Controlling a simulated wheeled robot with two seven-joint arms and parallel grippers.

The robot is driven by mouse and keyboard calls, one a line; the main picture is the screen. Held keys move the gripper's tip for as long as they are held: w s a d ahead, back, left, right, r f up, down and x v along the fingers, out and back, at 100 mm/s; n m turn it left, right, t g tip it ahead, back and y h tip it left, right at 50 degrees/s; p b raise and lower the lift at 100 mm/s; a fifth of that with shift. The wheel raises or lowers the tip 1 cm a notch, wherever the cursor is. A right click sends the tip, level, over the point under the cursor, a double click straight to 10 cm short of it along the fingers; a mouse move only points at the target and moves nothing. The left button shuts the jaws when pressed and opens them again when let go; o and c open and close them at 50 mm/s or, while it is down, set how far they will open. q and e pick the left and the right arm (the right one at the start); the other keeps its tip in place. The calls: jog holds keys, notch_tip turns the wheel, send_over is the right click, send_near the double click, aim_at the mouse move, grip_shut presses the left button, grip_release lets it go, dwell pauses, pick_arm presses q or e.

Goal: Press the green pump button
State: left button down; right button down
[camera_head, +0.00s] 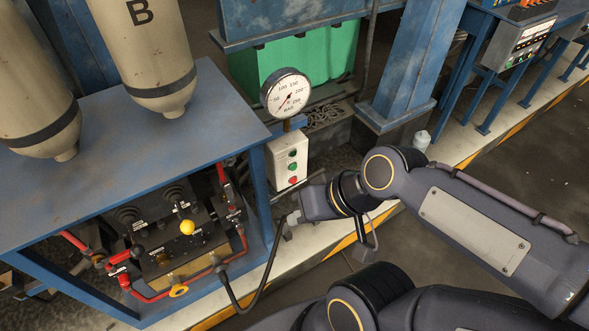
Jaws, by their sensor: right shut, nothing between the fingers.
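The green pump button (293,167) is on the front of a small white control box (279,157), under a round pressure gauge (286,94). A red button (293,180) sits just below it, and a dark round control sits above it. My right gripper (288,226) is shut and empty, pointing left. It is below the box in the picture, apart from the green button. The fingertips are small and partly hard to make out against the pale kerb. My left gripper does not show.
A blue bench (225,106) with two tanks stands at left. Its lower panel has levers, red pipes and a yellow knob (187,227). A black hose (262,287) curves near my right gripper. A blue post (412,65) stands behind. Grey floor is open at right.

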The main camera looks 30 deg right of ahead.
aim_at(294, 168)
jog(key=w+d+f+m+t+y+b, duration=0.25)
jog(key=w+d+f+m+b, duration=0.2)
jog(key=w+f+m, duration=0.75)
jog(key=d+f+m+h+b, duration=0.2)
jog(key=d+f+m+h, duration=0.2)
jog(key=d+f+m, duration=0.6)
jog(key=d+m+t, duration=0.1)
jog(key=m, duration=0.3)
jog(key=shift+w, duration=0.3)
jog(key=shift+w+r+h, duration=0.1)
jog(key=shift+h, duration=0.15)
jog(key=w+p, duration=0.1)
jog(key=w, duration=0.7)
jog(key=shift+w+d, duration=0.2)
jog(key=shift+w, duration=0.15)
